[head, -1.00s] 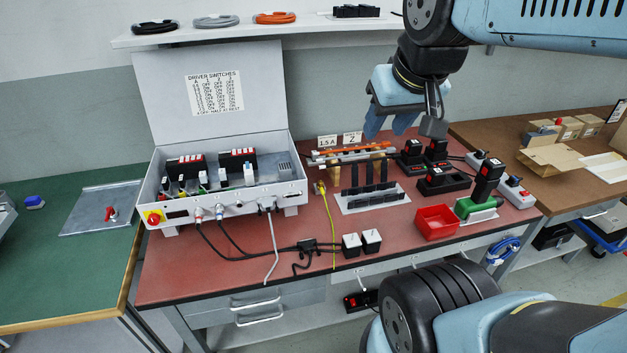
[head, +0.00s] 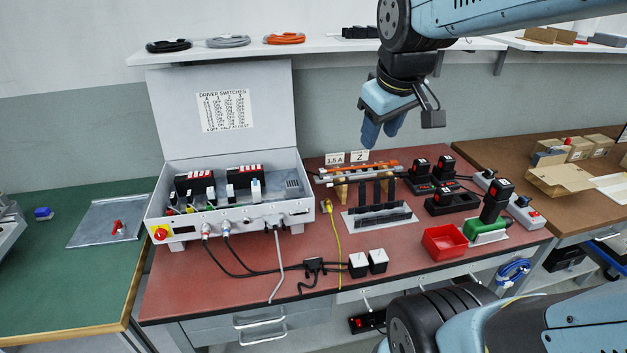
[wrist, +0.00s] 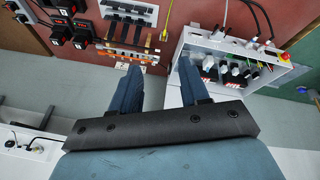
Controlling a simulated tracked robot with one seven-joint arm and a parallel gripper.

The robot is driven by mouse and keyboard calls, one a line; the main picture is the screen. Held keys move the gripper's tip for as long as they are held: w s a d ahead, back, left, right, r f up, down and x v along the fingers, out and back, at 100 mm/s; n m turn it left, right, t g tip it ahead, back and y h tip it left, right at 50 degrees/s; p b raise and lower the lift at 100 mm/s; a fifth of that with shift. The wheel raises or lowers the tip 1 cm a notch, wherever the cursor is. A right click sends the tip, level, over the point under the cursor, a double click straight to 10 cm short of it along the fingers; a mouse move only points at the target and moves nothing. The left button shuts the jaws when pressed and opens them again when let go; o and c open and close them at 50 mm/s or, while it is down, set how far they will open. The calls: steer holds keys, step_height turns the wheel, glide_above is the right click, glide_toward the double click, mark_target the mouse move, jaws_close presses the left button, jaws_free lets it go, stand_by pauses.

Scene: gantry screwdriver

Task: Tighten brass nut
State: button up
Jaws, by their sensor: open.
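My gripper (head: 380,137) is open and empty, in the air above and behind the gantry. In the wrist view its two blue fingers (wrist: 158,82) are spread apart with nothing between them. The gantry (head: 362,170), with its orange bar, metal rail and wooden blocks, stands at the back middle of the red bench, below the fingers. It also shows in the wrist view (wrist: 128,36). I cannot make out a brass nut in either view. A green and black device (head: 486,224) stands on a pale plate at the bench's right.
A grey control box (head: 232,210) with open lid stands left of the gantry. A red bin (head: 444,242) and black charger-like units (head: 450,203) are to its right. Two white-topped blocks and cables lie in front. A shelf (head: 330,48) runs behind.

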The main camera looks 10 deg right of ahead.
steer(key=w+f+n+g, duration=0.2)
steer(key=w+f+n, duration=0.1)
steer(key=w+n, duration=0.4)
steer(key=n+g, duration=0.3)
steer(key=n, duration=1.2)
glide_above(327, 200)
step_height(327, 200, down, 20)
steer(key=shift+y, duration=0.3)
step_height(327, 200, down, 14)
steer(key=shift+w+d+r, duration=0.1)
steer(key=shift+r, duration=0.05)
jaws_close()
